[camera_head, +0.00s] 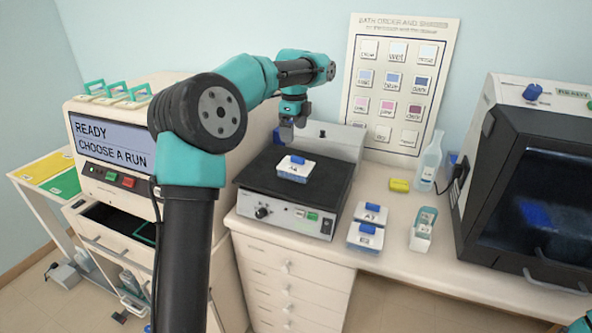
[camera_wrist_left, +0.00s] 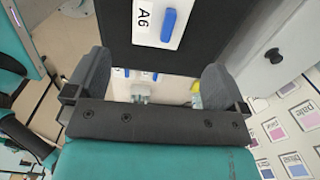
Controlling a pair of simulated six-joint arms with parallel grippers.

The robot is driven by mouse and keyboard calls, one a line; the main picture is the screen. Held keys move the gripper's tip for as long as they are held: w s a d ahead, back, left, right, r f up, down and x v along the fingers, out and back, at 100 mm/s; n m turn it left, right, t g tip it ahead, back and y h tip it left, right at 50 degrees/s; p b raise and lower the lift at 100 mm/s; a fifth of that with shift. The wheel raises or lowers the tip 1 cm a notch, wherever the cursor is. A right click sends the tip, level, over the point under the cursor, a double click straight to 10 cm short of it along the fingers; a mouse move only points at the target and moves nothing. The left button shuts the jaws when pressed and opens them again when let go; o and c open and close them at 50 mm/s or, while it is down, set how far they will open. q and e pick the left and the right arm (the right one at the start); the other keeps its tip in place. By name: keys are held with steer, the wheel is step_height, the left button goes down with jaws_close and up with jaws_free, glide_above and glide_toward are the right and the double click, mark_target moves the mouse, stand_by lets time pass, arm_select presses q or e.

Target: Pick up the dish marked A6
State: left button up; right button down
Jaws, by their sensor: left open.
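The dish marked A6 (camera_wrist_left: 160,22) is white with a blue handle on its lid, and its label reads clearly in the left wrist view. In the head view the dish (camera_head: 292,176) rests on the dark top plate (camera_head: 330,190) of a bench instrument. My left gripper (camera_head: 288,132) is above and just behind the dish, apart from it. In the left wrist view the gripper (camera_wrist_left: 157,68) has its two dark fingers spread with nothing between them. My right gripper is not in view.
Two similar dishes (camera_head: 366,236) stand right of the instrument, beside a small white-and-teal holder (camera_head: 423,230). A yellow block (camera_head: 399,185) and a clear bottle (camera_head: 430,162) are behind them. A dark-fronted cabinet (camera_head: 525,190) fills the right. A machine with a screen (camera_head: 112,135) stands left.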

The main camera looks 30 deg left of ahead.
arm_select(q)
glide_above(296, 165)
steer(key=f, duration=0.7)
steer(key=shift+a+f, duration=0.2)
steer(key=shift+a, duration=0.1)
steer(key=shift+w+d+f, duration=0.1)
steer(key=shift+d+f, duration=0.05)
steer(key=shift+f, duration=1.15)
steer(key=shift+d+f, duration=0.1)
steer(key=shift+f, duration=1.2)
steer(key=c, duration=0.8)
steer(key=shift+c, duration=0.2)
steer(key=shift+r, duration=0.15)
